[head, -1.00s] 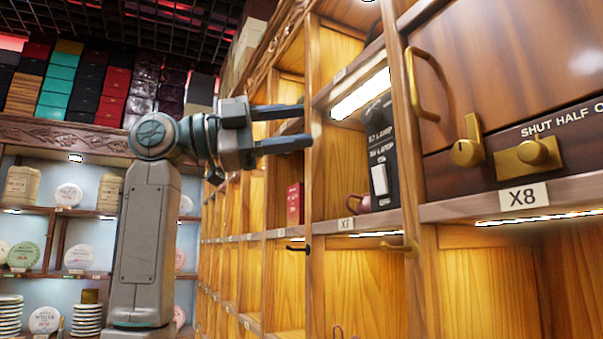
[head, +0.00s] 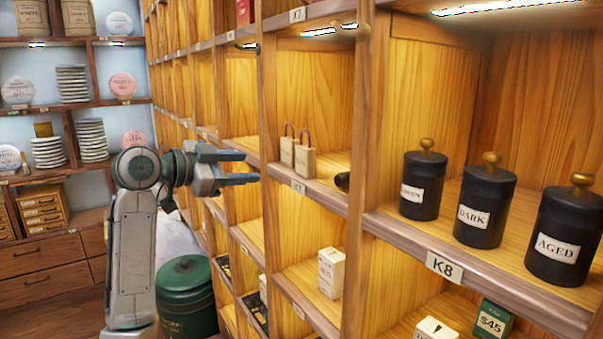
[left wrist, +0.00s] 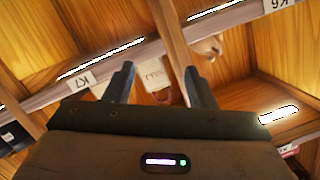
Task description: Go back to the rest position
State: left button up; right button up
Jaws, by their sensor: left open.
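My left gripper (head: 250,167) is open and empty in the head view, its two fingers pointing right toward the wooden cubby shelves (head: 260,90). I cannot tell the exact distance to the shelf edge. My right gripper is not in view.
Black canisters (head: 482,207) with gold knobs stand on the K8 shelf at right. A dark cylinder (head: 342,181) lies near the padlocks. A white box (head: 331,272) stands lower. A green drum (head: 186,300) stands beside my left arm. Display shelves (head: 60,105) are at far left.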

pick_arm(q)
jog(key=s+a+f+n+y, duration=0.2)
jog(key=f+n, duration=0.1)
jog(key=f, duration=0.8)
jog(key=s+a+f+n+y, duration=0.1)
jog(key=f+n+y, duration=0.1)
jog(key=f, duration=0.9)
jog(key=s+a+f+n+g+y, duration=0.1)
jog(key=s+a+f+n+y, duration=0.1)
jog(key=s+f, duration=0.45)
jog(key=s+a+f+n+g+y, duration=0.15)
jog(key=s+f, duration=0.25)
jog(key=f, duration=0.5)
jog(key=s+a+f+n+g+y, duration=0.1)
jog(key=s+a+f+n+y, duration=0.3)
jog(key=s, duration=0.6)
jog(key=s+a+f+g, duration=0.15)
jog(key=s+f, duration=0.35)
jog(key=s, duration=0.5)
jog(key=s+a+f+n+g+y, duration=0.1)
jog(key=s+a+f+n+y, duration=0.3)
jog(key=s, duration=0.6)
notch_tip(320, 180, down, 32)
jog(key=a+r+m+g+h, duration=0.1)
jog(key=a+m+g+h, duration=0.1)
jog(key=s+f+g, duration=0.1)
jog(key=s+f, duration=1.7)
jog(key=f, duration=0.1)
jog(key=shift+s+a+f+n, duration=0.35)
jog(key=shift+s, duration=0.05)
